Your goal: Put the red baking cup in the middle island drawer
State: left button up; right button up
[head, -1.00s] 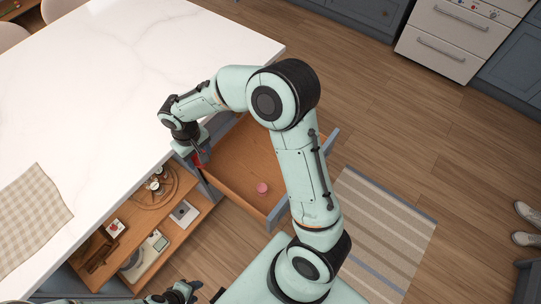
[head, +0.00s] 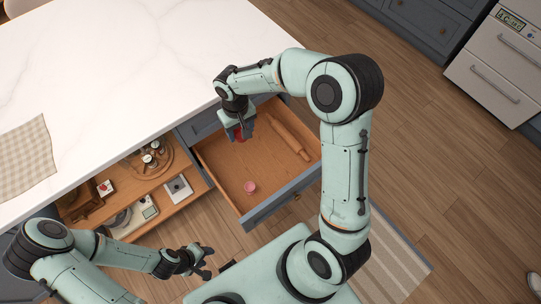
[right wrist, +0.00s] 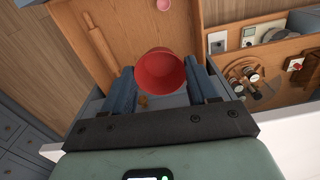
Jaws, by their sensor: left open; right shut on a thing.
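The red baking cup (head: 240,136) is held in my right gripper (head: 238,132), over the back left part of the open island drawer (head: 225,172). In the right wrist view the red cup (right wrist: 160,80) sits between the two blue fingers, its open mouth showing. I cannot tell whether its base touches the drawer floor. The drawer (right wrist: 120,50) holds a wooden rolling pin (head: 287,136) and a small pink cup (head: 250,187). My left gripper (head: 200,262) is open and empty, in front of the island, left of the drawer.
The white island counter (head: 130,60) lies behind and left of the drawer. Left of the drawer, an open shelf (head: 150,190) holds a round rack with jars, a scale and other items. A checked cloth (head: 25,155) lies on the counter. A striped rug (head: 395,255) is on the floor.

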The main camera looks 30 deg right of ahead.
aim_at(273, 175)
jog(key=k+l, duration=0.1)
jog(key=l, duration=0.35)
jog(key=k+l, duration=0.1)
jog(key=l, duration=0.35)
jog(key=k+l+u, duration=0.1)
jog(key=l+u, duration=0.15)
jog(key=k+l+u, duration=0.25)
jog(key=l, duration=0.2)
jog(key=i+u, duration=0.15)
jog(key=u, duration=0.55)
